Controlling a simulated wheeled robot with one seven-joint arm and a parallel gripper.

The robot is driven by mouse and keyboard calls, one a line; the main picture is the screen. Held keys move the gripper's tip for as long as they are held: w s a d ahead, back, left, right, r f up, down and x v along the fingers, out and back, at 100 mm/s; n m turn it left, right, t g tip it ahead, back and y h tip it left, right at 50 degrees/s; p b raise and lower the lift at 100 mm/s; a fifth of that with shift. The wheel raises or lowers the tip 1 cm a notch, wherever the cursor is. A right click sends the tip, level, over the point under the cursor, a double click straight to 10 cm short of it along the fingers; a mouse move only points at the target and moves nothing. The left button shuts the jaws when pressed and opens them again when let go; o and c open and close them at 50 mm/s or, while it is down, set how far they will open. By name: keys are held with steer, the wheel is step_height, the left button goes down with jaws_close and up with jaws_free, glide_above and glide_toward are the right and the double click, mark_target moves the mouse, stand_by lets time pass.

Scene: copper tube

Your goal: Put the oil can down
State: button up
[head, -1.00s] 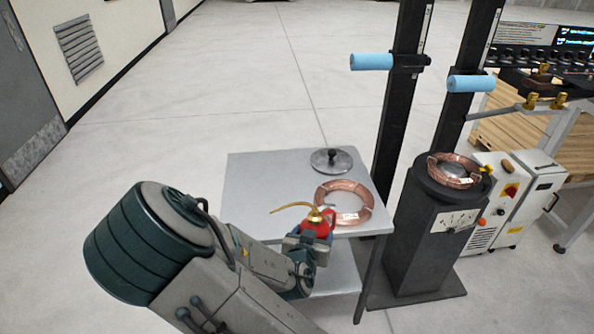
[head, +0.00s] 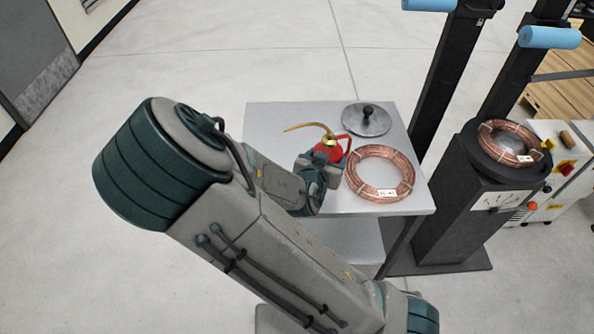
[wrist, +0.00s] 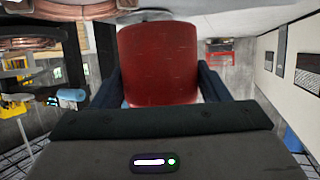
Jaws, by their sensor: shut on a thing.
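The red oil can (head: 329,153) has a brass top, a long thin spout pointing left and a red handle on the right. My gripper (head: 322,163) is shut on its body, over the grey table (head: 280,121), left of a copper coil. In the wrist view the red can body (wrist: 158,64) stands between the two fingers of my gripper (wrist: 158,85). The can looks upright. Its base is hidden behind my gripper in the head view, so I cannot tell whether it touches the tabletop.
A copper tube coil (head: 380,173) lies on the table's right part, close to the can. A round grey lid with a black knob (head: 367,119) lies behind it. A dark stand with another coil (head: 510,143) is at the right. The table's back left is bare.

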steer(key=shift+w+a+f+b, duration=0.2)
steer(key=shift+a+f+b, duration=0.2)
steer(key=shift+a+f, duration=0.1)
steer(key=w+a+f, duration=0.1)
steer(key=a, duration=0.1)
steer(key=w+a+f+p, duration=0.1)
steer(key=a+f, duration=0.1)
steer(key=a, duration=0.1)
steer(key=w+a+f+p, duration=0.1)
steer(key=a, duration=0.2)
steer(key=shift+w+f, duration=0.4)
steer(key=shift+f+p, duration=0.45)
steer(key=shift+f, duration=1.6)
steer(key=shift+f, duration=0.2)
steer(key=o, duration=1.2)
steer(key=shift+r, duration=0.1)
